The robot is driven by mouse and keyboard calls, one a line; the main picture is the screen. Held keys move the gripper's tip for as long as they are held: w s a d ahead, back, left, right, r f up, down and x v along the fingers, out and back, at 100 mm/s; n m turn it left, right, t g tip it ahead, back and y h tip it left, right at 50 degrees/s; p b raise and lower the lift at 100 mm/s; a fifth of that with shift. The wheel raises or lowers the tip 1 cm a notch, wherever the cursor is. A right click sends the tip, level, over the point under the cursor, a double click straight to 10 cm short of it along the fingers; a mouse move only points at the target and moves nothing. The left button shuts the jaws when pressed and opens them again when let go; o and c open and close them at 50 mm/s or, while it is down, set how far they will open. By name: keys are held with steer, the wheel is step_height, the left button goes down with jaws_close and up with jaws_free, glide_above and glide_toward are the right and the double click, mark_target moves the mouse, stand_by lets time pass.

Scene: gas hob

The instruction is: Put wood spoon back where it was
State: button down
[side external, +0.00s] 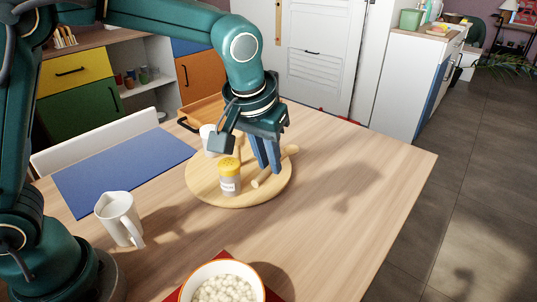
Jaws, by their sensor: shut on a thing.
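The wooden spoon (260,180) is a pale stick-like piece at the right part of the round wooden board (207,197). It slants from lower left to upper right, and one end shows on each side of my fingers. My gripper (268,166) points down with its blue fingers shut on the spoon's middle. The fingers hide that middle part. The spoon is at or just above the board; I cannot tell whether it touches.
A yellow-capped shaker (229,178) and a white cup (208,140) stand on the board close to my gripper. A white jug (120,219), blue mat (120,176) and bowl of white pieces (222,287) are around it. The table's right side (370,190) is clear.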

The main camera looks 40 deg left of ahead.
steer(key=shift+s+f+m+t+h, duration=0.1)
steer(key=shift+f+m+t+h, duration=0.3)
steer(key=shift+m, duration=0.5)
steer(key=shift+d+f, duration=0.3)
glide_above(319, 251)
steer(key=s, duration=0.2)
steer(key=f, duration=0.6)
steer(key=shift+w+a+f, duration=0.1)
steer(key=shift+w+f, duration=0.1)
steer(key=shift+f, duration=2.1)
steer(key=c, duration=0.8)
jaws_free()
steer(key=shift+f, duration=0.15)
steer(key=shift+c, duration=0.2)
